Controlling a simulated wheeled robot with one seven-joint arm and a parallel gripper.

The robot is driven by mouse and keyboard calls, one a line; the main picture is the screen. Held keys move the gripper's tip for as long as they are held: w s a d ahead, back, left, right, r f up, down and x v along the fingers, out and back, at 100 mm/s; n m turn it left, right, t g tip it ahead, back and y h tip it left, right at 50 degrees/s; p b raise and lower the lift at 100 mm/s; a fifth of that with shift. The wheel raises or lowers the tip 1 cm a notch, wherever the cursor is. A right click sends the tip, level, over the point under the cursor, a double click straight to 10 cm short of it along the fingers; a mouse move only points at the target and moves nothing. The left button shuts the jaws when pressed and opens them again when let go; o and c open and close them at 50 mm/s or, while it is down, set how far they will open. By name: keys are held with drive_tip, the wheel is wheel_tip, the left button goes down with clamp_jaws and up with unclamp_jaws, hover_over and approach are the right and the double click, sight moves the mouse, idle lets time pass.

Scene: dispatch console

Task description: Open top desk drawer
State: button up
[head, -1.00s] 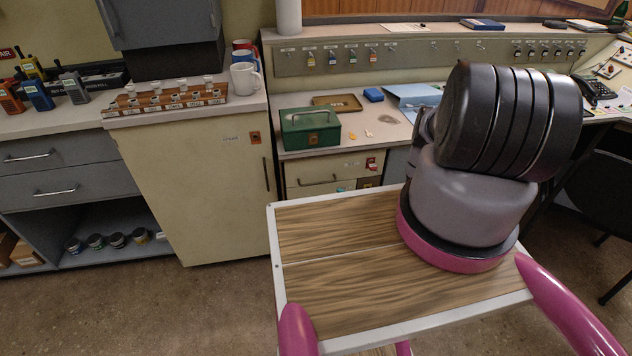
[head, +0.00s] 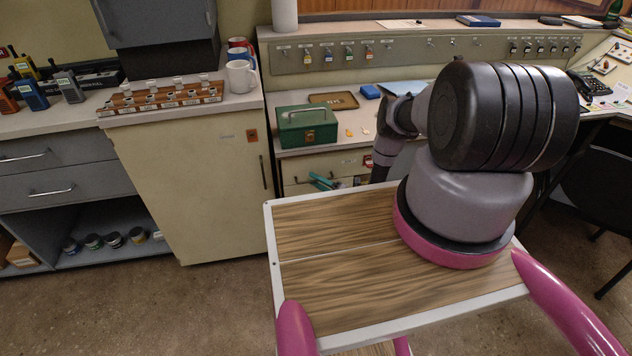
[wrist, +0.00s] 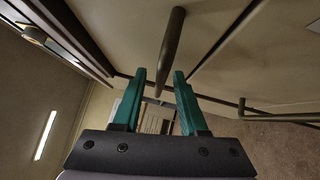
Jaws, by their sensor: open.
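The cream top desk drawer (head: 330,164) is under the desktop, below the green cash box, and looks shut. My gripper (head: 322,182) is low at the drawer front in the head view, with its teal fingers pointing left. In the wrist view my gripper (wrist: 160,76) is open, with its two fingers apart. A dark bar handle (wrist: 171,45) runs down from the top of the wrist view, and its lower end lies between the fingertips in the picture. I cannot tell whether either finger touches it. The gripper partly hides the drawer front in the head view.
The green cash box (head: 307,126) and a brown tray (head: 333,101) sit on the desktop. A cream cabinet (head: 200,190) with a vertical handle stands left of the drawers. A second bar handle (wrist: 242,108) shows at right in the wrist view. My wooden-topped base is close in front.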

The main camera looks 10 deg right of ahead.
clamp_jaws()
idle(1.3)
